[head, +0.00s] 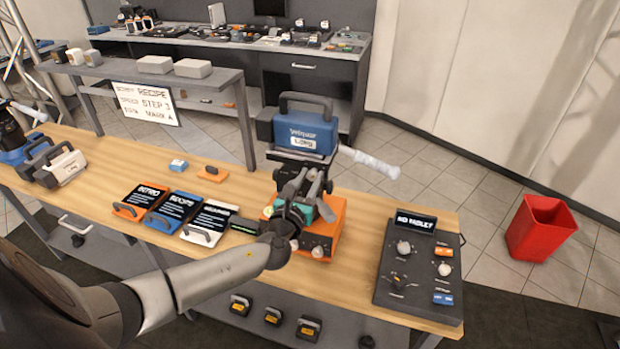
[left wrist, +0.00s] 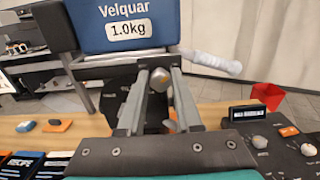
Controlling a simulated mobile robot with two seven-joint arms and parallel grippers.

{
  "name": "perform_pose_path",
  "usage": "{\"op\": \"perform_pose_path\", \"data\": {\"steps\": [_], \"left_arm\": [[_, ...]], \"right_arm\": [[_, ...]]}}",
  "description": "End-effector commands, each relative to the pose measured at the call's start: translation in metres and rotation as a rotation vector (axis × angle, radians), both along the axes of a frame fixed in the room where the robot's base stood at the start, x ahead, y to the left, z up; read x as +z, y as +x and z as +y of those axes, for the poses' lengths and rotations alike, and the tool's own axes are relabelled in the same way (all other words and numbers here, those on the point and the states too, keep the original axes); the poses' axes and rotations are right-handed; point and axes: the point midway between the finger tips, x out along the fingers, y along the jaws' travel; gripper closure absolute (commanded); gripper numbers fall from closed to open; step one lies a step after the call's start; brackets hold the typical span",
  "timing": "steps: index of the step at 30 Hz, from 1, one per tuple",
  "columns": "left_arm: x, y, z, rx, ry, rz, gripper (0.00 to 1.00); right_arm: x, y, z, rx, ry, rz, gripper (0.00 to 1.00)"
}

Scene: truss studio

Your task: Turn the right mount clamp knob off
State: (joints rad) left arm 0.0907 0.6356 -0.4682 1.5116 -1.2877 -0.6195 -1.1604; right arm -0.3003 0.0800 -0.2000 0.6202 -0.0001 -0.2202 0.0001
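A blue Velquar block (head: 305,133) labelled as a weight sits on a dark mount (head: 297,164) above an orange base (head: 322,238). My left gripper (head: 318,178) is in front of this mount, just below the block. In the left wrist view its two fingers (left wrist: 159,78) stand apart, one on each side of a small grey rounded knob (left wrist: 157,90) on the dark mount under the block (left wrist: 125,25). I cannot tell whether the fingers touch the knob. In the head view the gripper hides the knob. My right gripper is in neither view.
A dark control panel (head: 395,285) with knobs and a small display stands right on the wooden table (head: 240,190). Three labelled cards (head: 180,212) lie left of the base. A white roll-like handle (head: 370,162) sticks out right of the block. A red bin (head: 540,228) stands on the floor.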

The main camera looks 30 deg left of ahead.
Motion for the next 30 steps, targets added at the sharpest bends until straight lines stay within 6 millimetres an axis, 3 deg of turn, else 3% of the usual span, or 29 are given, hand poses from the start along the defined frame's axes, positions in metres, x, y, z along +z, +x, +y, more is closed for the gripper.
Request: {"op": "perform_pose_path", "data": {"steps": [1,8,21,30], "left_arm": [[0.0,0.0,0.0,0.001,0.0,0.0,0.74],[0.0,0.0,0.0,0.001,0.0,0.0,1.0],[-0.001,0.0,0.0,0.001,-0.018,-0.004,1.0],[-0.002,0.0,0.001,0.001,-0.166,-0.042,1.0]], "right_arm": [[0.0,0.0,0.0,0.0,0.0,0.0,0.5],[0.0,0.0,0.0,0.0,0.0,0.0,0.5],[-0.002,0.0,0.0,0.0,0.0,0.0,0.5],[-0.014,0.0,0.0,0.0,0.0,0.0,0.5]]}}
